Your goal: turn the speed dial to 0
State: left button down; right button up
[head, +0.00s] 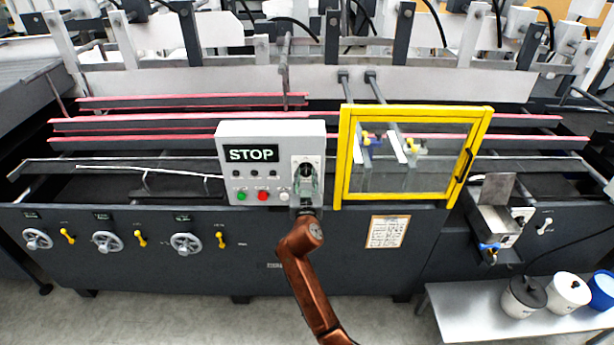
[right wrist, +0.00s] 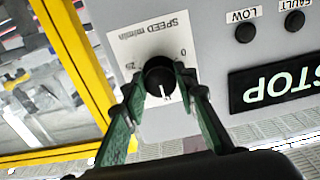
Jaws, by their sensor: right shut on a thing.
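The speed dial (right wrist: 159,74) is a round black knob with a white pointer line, on a white scale plate (right wrist: 150,35) marked "SPEED m/min". In the right wrist view the plate appears upside down, with 0 above right of the knob and 25 above left. The pointer line faces down in that view, away from both marks. My right gripper (right wrist: 162,82) has its green fingers on either side of the knob and is shut on it. In the head view my right gripper (head: 306,182) covers most of the dial. My left gripper is not in view.
The grey control box (head: 231,165) carries a STOP sign, green, red and white buttons and small black lamps. A yellow-framed guard door (head: 411,199) stands close to the right of the dial. Handwheels and yellow levers line the lower panel (head: 130,262).

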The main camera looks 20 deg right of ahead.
jog(key=shift+c, duration=0.7)
jog(key=shift+d, duration=0.15)
jog(key=shift+c, duration=0.5)
